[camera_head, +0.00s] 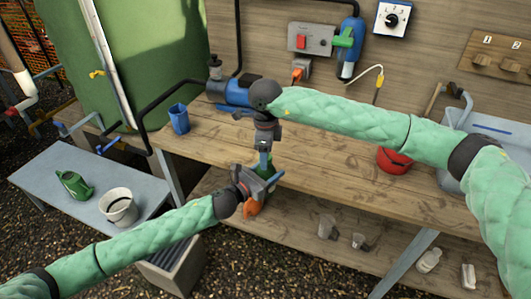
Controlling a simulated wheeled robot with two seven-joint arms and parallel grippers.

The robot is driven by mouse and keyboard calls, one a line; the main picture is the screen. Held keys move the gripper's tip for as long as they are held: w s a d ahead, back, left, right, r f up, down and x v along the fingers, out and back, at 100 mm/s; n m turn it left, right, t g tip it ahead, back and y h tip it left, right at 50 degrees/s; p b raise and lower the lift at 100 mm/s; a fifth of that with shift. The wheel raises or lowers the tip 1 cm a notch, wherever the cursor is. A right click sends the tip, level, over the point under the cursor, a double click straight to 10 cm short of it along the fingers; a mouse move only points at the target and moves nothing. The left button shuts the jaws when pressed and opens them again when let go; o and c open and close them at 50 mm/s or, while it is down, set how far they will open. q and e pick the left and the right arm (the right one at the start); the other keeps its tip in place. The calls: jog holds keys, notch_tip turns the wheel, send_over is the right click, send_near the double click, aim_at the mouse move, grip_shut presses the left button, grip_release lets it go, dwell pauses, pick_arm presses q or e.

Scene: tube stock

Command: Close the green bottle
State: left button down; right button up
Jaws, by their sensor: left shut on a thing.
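My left gripper (262,184) is at the front edge of the workbench, shut on what looks like the green bottle (261,195). Only small green patches of the bottle show between the fingers, with an orange part (252,208) below them. My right gripper (264,162) points down from above, its fingertips right over the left gripper. Whether its fingers are open or shut on something is too small to tell. The bottle's top and any cap are hidden by the two grippers.
A blue cup (179,118) and a blue machine (236,90) stand on the workbench (325,150). A red bucket (394,160) is at the right. A green watering can (75,185) and white pot (118,206) sit on a low grey table. Small containers (327,226) lie on the lower shelf.

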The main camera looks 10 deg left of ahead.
notch_tip(320, 180, up, 12)
dwell(0.7)
dwell(0.4)
